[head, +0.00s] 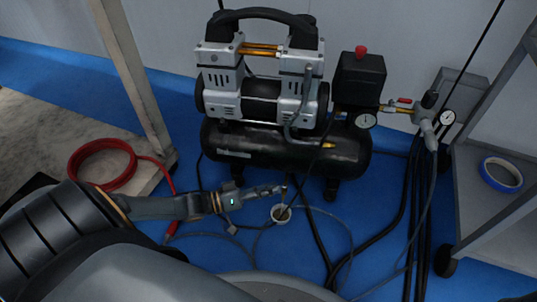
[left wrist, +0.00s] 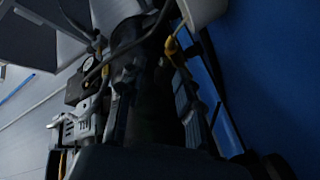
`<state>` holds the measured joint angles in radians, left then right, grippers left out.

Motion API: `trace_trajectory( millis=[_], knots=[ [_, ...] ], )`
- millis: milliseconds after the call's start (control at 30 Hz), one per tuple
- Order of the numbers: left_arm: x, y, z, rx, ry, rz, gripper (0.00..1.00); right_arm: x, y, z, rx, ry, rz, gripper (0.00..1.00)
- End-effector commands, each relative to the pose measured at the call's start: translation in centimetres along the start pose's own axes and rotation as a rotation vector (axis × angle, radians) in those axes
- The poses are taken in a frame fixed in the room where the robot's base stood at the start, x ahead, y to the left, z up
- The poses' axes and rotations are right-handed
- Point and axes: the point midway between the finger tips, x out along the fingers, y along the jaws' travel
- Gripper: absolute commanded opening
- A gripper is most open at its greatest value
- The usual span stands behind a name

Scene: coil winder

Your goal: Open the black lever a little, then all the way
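My left gripper (head: 270,190) reaches in from the left, low in front of the compressor's black tank (head: 330,155). Its fingertips are beside a small brass-coloured fitting just above a white cup (head: 282,213). In the left wrist view the two fingers (left wrist: 160,95) look spread, with a dark gap between them. A yellow fitting (left wrist: 171,46) is close to the right fingertip, and the white cup (left wrist: 203,10) is at the top edge. I cannot make out the black lever clearly; it is small, dark or hidden by the fingertips. My right gripper is not in view.
A red-handled valve (head: 404,100) and gauges sit on the compressor's right side. Black hoses (head: 412,210) hang at the right, and thin tubing lies on the blue floor. A red hose coil (head: 102,186) lies left, and a shelf with blue tape (head: 500,174) stands right.

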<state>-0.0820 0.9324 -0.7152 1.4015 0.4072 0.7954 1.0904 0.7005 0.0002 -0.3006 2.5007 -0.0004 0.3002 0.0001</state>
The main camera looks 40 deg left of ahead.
Motion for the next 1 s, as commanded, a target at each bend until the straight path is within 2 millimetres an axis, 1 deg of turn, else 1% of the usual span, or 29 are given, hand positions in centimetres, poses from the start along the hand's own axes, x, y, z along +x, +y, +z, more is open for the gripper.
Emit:
trace_trajectory(
  millis=[67, 100, 167, 200, 267, 467, 567, 667, 767, 1000],
  knots=[
    [0.0, 0.0, 0.0, 0.0, 0.0, 0.0, 0.35, 0.0, 0.0, 0.0, 0.0, 0.0, 0.0, 0.75],
    [0.0, 0.0, 0.0, 0.0, 0.0, 0.0, 0.31, 0.0, 0.0, 0.0, 0.0, 0.0, 0.0, 0.75],
    [0.0, 0.0, 0.0, 0.0, 0.0, 0.0, 0.19, 0.0, 0.0, 0.0, 0.0, 0.0, 0.0, 0.75],
    [0.0, 0.0, 0.0, 0.0, 0.0, 0.0, 0.1, 0.0, 0.0, 0.0, 0.0, 0.0, 0.0, 0.75],
    [0.0, 0.0, 0.0, 0.0, 0.0, 0.0, 0.0, 0.0, 0.0, 0.0, 0.0, 0.0, 0.0, 0.75],
    [0.0, 0.0, 0.0, -0.001, 0.001, -0.001, 0.0, 0.1, 0.0, 0.0, 0.0, 0.0, 0.0, 0.75],
    [-0.1, 0.2, 0.0, -0.003, 0.009, -0.01, 0.0, 0.5, 0.1, 0.2, 0.0, 0.0, 0.0, 0.75],
    [-0.1, 0.4, 0.0, -0.005, 0.029, -0.032, 0.0, 1.4, 0.3, 0.5, 0.0, -0.001, 0.0, 0.75],
    [0.0, 0.8, 0.0, -0.007, 0.062, -0.066, 0.0, 2.7, 0.6, 1.0, 0.0, -0.001, 0.0, 0.75],
    [0.1, 1.5, 0.6, -0.01, 0.178, -0.186, 0.0, 6.2, 1.3, 2.2, 0.0, -0.001, 0.0, 0.75]
  ],
)
